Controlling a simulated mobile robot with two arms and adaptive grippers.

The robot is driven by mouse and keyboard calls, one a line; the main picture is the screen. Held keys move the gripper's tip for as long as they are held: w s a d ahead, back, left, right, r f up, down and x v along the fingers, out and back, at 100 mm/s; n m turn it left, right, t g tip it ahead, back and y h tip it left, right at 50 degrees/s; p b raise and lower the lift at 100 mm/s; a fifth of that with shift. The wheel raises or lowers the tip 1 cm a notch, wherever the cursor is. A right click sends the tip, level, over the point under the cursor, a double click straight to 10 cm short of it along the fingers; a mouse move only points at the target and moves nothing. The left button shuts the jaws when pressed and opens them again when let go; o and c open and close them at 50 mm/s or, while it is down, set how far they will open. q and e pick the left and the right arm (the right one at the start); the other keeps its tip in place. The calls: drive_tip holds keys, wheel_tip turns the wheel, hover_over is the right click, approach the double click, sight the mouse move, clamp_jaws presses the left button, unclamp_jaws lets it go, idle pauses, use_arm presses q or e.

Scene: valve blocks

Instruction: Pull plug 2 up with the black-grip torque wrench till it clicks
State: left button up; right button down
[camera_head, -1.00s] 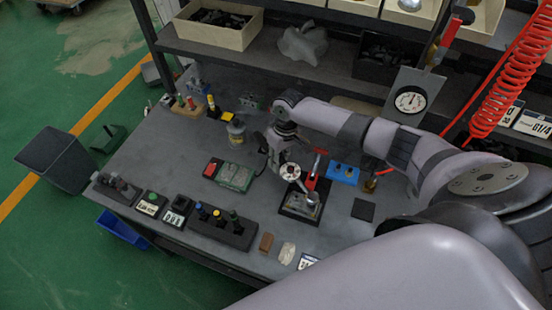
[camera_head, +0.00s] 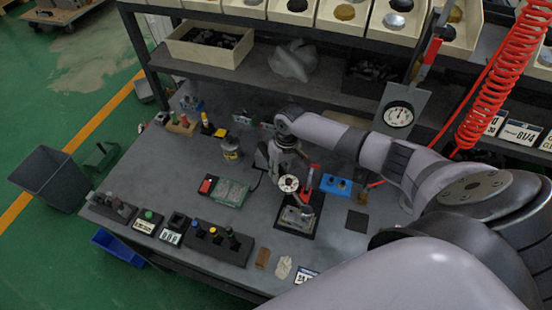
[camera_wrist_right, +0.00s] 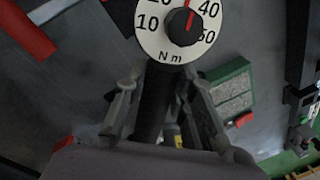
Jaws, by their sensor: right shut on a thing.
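My right gripper (camera_wrist_right: 158,92) is shut around the black grip (camera_wrist_right: 154,108) of the torque wrench. The wrench's white dial (camera_wrist_right: 178,28), marked N m with a black knob and red pointer, shows beyond the fingers. In the head view the dial (camera_head: 288,183) faces up beside my right gripper (camera_head: 272,158). A grey metal valve block (camera_head: 296,216) stands on a dark base plate (camera_head: 312,230) just below the dial, with a red-handled part beside it. I cannot make out plug 2, or whether the wrench touches it. My left gripper is not in view.
A green and red case (camera_head: 230,193) lies to the left and a blue block (camera_head: 337,186) to the right. A black rack (camera_head: 222,245) with coloured handles stands near the front edge. A loaded shelf (camera_head: 270,78) runs behind. The table's left middle is clear.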

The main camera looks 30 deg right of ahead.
drive_tip(key=shift+d, duration=0.3)
drive_tip(key=shift+s+d+m+p, duration=0.25)
drive_tip(key=shift+d+m+p, duration=0.6)
drive_tip(key=shift+d+m, duration=0.05)
drive_tip(key=shift+d, duration=0.25)
drive_tip(key=shift+a, duration=0.1)
drive_tip(key=shift+w+a+n, duration=0.1)
drive_tip(key=shift+a+n, duration=0.7)
drive_tip(key=shift+a, duration=0.45)
drive_tip(key=shift+r, duration=0.1)
